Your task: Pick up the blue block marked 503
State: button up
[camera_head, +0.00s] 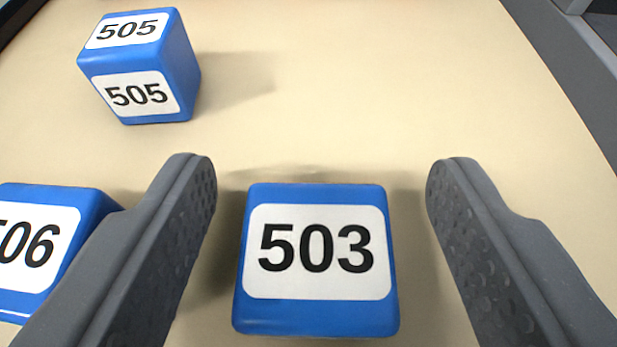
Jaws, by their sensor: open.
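The blue block marked 503 (317,316) lies on the beige surface at the lower middle of the view, with a white label facing me. My gripper (321,170) is open. Its two dark grey fingers stand on either side of the 503 block, one to the left and one to the right. A gap shows between the block and each finger, so neither finger touches it. The block's lower sides are hidden from this angle.
A blue block marked 506 (95,205) sits at the left edge, partly hidden behind my left finger. A blue block marked 505 (183,65) stands at the upper left. The beige tabletop (390,80) is clear at the upper middle and right. A grey edge (570,75) runs along the right.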

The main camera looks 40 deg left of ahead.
jog(key=shift+x, duration=1.1)
jog(key=c, duration=1.1)
jog(key=shift+o, duration=0.2)
jog(key=shift+r, duration=0.1)
